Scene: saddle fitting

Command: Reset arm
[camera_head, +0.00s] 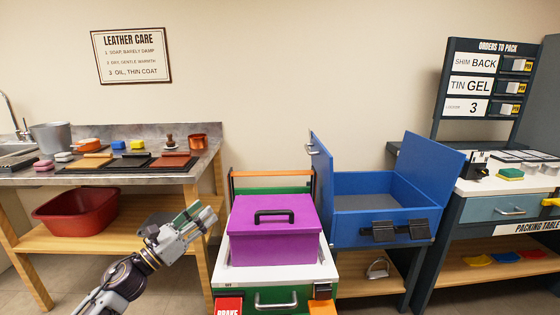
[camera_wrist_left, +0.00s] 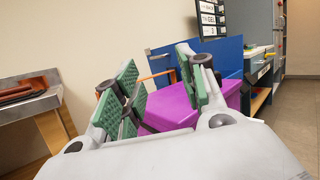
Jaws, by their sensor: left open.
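My left gripper (camera_head: 196,217) is in the lower left of the head view, left of the purple box. Its green-padded fingers stand apart with nothing between them, and it also shows in the left wrist view (camera_wrist_left: 160,85). The purple box (camera_head: 275,245) has a black handle and sits shut on a white-topped green cart (camera_head: 245,275). The box also shows behind the fingers in the left wrist view (camera_wrist_left: 172,110). I cannot tell the exact gap between gripper and box. My right gripper is not in view.
A blue open-topped chest (camera_head: 375,183) with raised panels stands right of the box. A packing table (camera_head: 480,187) is at right.

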